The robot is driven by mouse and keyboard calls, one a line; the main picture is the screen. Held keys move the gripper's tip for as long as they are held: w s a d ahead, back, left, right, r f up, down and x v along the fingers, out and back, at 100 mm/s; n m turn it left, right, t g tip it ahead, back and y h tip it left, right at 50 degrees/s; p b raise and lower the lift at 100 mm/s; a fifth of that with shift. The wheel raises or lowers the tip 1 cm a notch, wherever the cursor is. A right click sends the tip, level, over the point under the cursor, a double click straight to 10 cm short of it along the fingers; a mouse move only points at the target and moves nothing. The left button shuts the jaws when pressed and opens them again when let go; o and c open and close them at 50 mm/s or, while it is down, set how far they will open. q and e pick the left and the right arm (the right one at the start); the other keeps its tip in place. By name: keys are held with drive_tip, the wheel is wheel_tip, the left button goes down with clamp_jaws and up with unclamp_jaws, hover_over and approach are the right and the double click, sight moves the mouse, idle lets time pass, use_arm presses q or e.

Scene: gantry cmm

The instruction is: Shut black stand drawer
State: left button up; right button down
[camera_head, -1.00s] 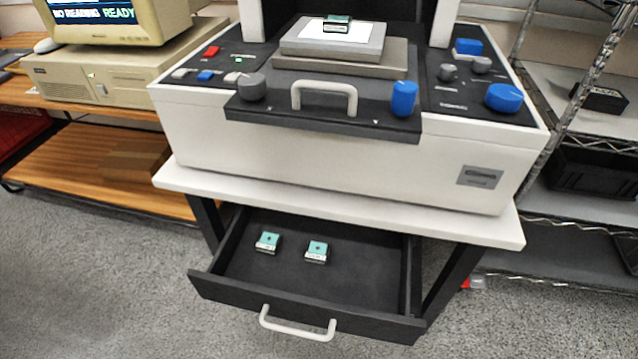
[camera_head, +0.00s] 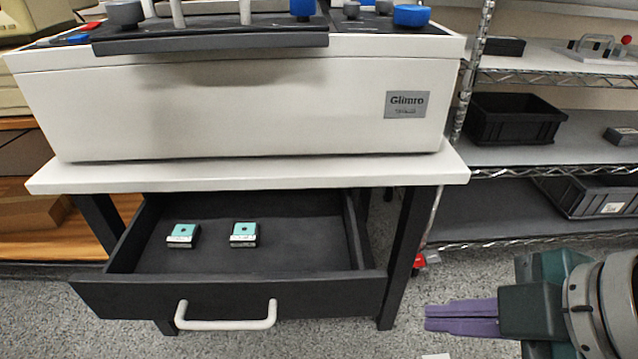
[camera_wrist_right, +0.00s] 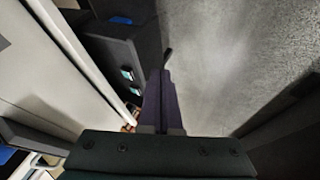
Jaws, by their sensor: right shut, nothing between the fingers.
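The black stand drawer (camera_head: 240,297) is pulled out under the white stand top, with its light grey bar handle (camera_head: 226,323) on the front. Two small teal-topped blocks (camera_head: 183,235) (camera_head: 244,234) lie inside it, towards the left and middle. My right gripper (camera_head: 428,318), with purple fingers, is shut and empty. It is to the right of the drawer front, apart from it. In the right wrist view the purple fingers (camera_wrist_right: 161,85) show together, with the open drawer (camera_wrist_right: 118,60) to their left. My left gripper is in neither view.
The white machine (camera_head: 240,100) stands on the stand top (camera_head: 250,174). A black stand leg (camera_head: 405,260) is between the drawer and my right gripper. A wire shelf with black bins (camera_head: 515,118) is at the right. Grey floor is open before the drawer.

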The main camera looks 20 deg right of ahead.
drive_tip(key=b, duration=0.4)
approach(363, 289)
wheel_tip(363, 289, down, 4)
drive_tip(key=s+a, duration=0.1)
drive_tip(key=a, duration=0.1)
use_arm(q)
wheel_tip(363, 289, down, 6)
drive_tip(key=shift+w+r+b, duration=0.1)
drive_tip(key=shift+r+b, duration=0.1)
drive_tip(key=shift+b, duration=0.5)
use_arm(e)
drive_tip(key=w, duration=0.1)
drive_tip(key=w+d, duration=0.1)
drive_tip(key=w, duration=0.1)
drive_tip(key=shift+w+r, duration=0.15)
drive_tip(key=shift+w, duration=0.15)
